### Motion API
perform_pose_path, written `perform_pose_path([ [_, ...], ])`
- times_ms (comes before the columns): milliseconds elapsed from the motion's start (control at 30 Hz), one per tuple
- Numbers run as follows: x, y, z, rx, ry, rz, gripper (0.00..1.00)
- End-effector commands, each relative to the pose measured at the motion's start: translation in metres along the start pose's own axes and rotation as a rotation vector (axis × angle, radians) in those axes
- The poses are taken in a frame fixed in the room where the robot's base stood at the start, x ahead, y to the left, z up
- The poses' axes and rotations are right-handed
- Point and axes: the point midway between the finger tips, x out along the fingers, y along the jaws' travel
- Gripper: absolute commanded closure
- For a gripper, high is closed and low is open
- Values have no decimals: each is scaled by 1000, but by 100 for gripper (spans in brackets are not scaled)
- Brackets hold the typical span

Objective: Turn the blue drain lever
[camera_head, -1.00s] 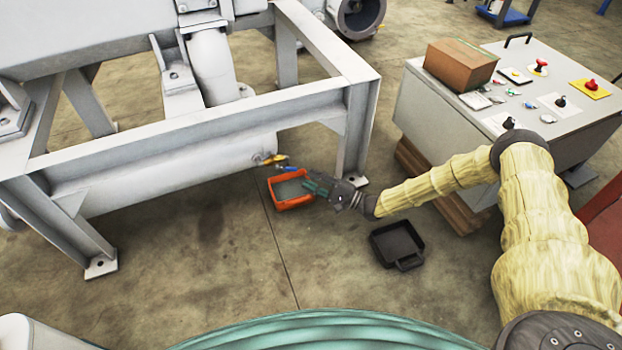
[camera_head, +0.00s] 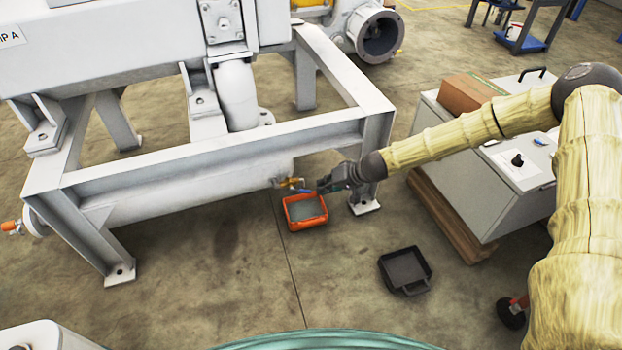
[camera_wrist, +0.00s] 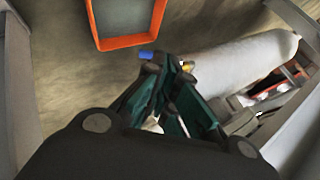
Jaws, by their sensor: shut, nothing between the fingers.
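The blue drain lever (camera_head: 303,190) shows as a small blue piece beside a yellow valve (camera_head: 287,182) at the end of the grey horizontal tank. My gripper (camera_head: 326,184) is just right of the lever, and its fingers are shut and empty. In the wrist view the blue lever end (camera_wrist: 147,55) shows just beyond the dark green fingers (camera_wrist: 166,70), with a bit of the yellow valve (camera_wrist: 187,66) to its right. The fingers hide most of the lever. I cannot tell whether they touch it.
An orange tray (camera_head: 305,226) with grey contents stands on the floor below the valve. A black tray (camera_head: 392,258) lies to its right. The white frame leg (camera_head: 370,165) is close behind my gripper. A control cabinet (camera_head: 470,190) stands at the right.

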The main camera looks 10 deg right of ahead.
Motion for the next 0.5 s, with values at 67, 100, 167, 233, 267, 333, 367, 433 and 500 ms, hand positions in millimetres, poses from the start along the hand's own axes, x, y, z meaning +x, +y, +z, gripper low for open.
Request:
perform_pose_path([
  [67, -13, -3, -14, -61, 37, 48, 100],
  [100, -17, -3, -19, -82, 52, 67, 100],
  [167, -22, -3, -24, -106, 69, 87, 100],
  [233, -23, -2, -27, -122, 80, 101, 100],
  [267, -23, -2, -28, -126, 82, 104, 100],
  [333, -19, -1, -28, -129, 84, 106, 100],
  [367, -16, -1, -28, -129, 84, 106, 100],
  [433, -8, 1, -28, -126, 84, 106, 100],
  [500, 2, 3, -29, -126, 84, 106, 100],
])
